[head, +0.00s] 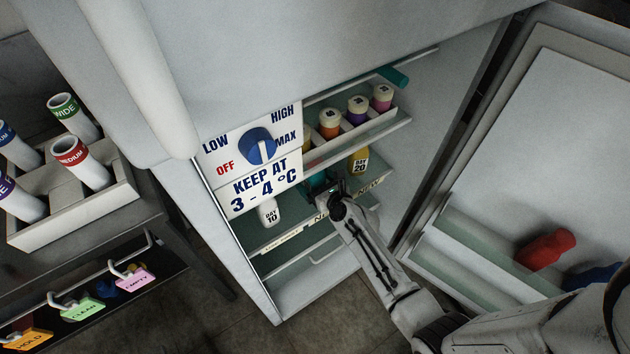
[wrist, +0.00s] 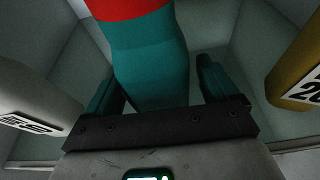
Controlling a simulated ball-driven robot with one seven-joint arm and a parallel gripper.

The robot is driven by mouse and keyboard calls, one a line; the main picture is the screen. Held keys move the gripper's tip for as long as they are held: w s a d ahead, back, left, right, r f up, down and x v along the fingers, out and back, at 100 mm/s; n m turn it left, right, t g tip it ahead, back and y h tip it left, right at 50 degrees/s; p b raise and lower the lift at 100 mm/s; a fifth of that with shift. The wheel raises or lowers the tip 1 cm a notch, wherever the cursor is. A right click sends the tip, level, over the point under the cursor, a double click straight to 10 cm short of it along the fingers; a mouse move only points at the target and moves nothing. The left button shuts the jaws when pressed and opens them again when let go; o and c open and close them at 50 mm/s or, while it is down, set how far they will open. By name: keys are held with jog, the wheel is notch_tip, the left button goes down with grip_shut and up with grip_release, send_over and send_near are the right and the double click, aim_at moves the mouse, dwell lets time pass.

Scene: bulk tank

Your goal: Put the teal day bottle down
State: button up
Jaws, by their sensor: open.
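The teal day bottle (wrist: 150,65) stands between my gripper's teal fingers in the wrist view, with a red band at its top. My gripper (wrist: 158,88) is open around it, one finger on each side. In the head view my gripper (head: 335,190) reaches into the open fridge at the lower shelf (head: 285,233). A patch of teal shows there, but I cannot tell bottle from finger. The bottle's base and its contact with the shelf are hidden.
A white DAY 10 bottle (head: 268,212) stands left of my gripper and a yellow DAY 20 bottle (head: 359,162) right of it. The dial panel (head: 255,160) hangs in front. Several capped bottles sit on the upper shelf (head: 385,128). The open door (head: 560,150) is at right.

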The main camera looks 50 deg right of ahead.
jog(key=shift+s+r, duration=0.1)
jog(key=shift+r, duration=0.1)
jog(key=p+v, duration=0.2)
jog(key=v, duration=1)
jog(key=s+a+r+n+g+y, duration=0.15)
jog(key=a+n+g+y, duration=0.4)
jog(key=a+n, duration=1.05)
jog(key=s+d+r+n+g+h, duration=0.1)
jog(key=s+d+r+n+g, duration=0.1)
jog(key=s+n, duration=0.5)
jog(key=s+d+r+n+g, duration=0.2)
jog(key=s+r+n+g, duration=0.2)
jog(key=n, duration=1.1)
jog(key=s+g, duration=0.1)
jog(key=s, duration=0.1)
jog(key=shift+s+n+h, duration=0.35)
jog(key=shift+s+n, duration=0.05)
jog(key=shift+d+f+g, duration=0.1)
jog(key=shift+g, duration=0.15)
